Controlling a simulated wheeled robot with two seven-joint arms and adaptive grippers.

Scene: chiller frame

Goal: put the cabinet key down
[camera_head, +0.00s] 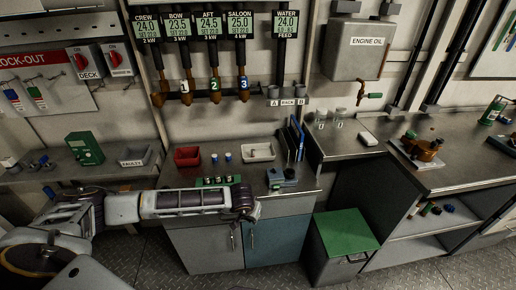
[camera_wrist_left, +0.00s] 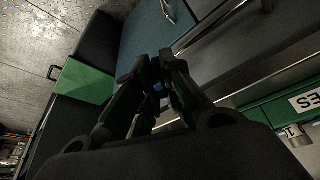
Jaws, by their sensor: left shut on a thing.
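My left gripper (camera_head: 245,203) is in front of the bench edge, above the cabinet doors. In the left wrist view its fingers (camera_wrist_left: 160,72) are closed together around a small blue bit (camera_wrist_left: 159,87), which looks like part of the cabinet key. The fingers hide most of it, and I cannot make out the key in the head view. The gripper hangs clear of the bench top (camera_head: 310,183), with the grey door (camera_head: 205,250) and the blue door (camera_head: 280,240) below. My right gripper is not in view.
A green-lidded bin (camera_head: 345,232) stands on the floor right of the cabinet.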

